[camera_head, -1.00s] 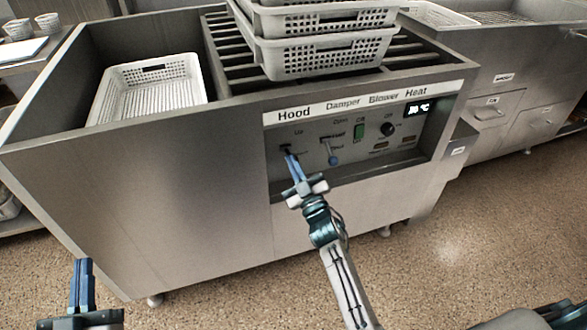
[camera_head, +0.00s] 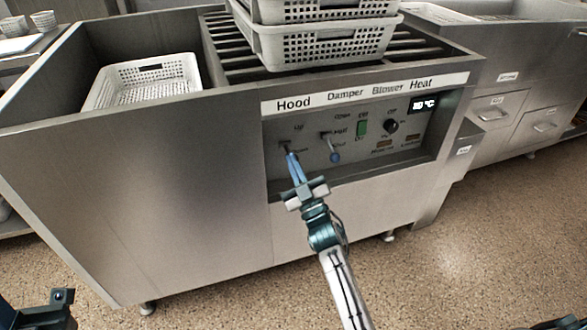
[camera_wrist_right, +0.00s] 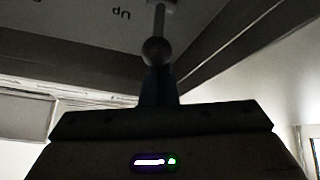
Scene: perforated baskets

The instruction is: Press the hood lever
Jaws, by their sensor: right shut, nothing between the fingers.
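The hood lever (camera_head: 285,149) is on the recessed control panel under the "Hood" label, between small "Up" and "Down" markings. In the right wrist view the lever shows as a thin stem with a round knob (camera_wrist_right: 157,51), and upside-down "Up" lettering beside it. My right gripper (camera_head: 290,157) is shut and empty, with its blue fingertips right at the lever. In the right wrist view its fingertips (camera_wrist_right: 157,72) line up with the knob and seem to meet it; contact is unclear. My left gripper (camera_head: 42,313) shows only partly at the lower left corner; its fingers are hidden.
The damper lever (camera_head: 334,152) with a blue knob is just right of the hood lever. A green switch (camera_head: 362,129) and a black dial (camera_head: 391,126) follow. Open floor lies in front.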

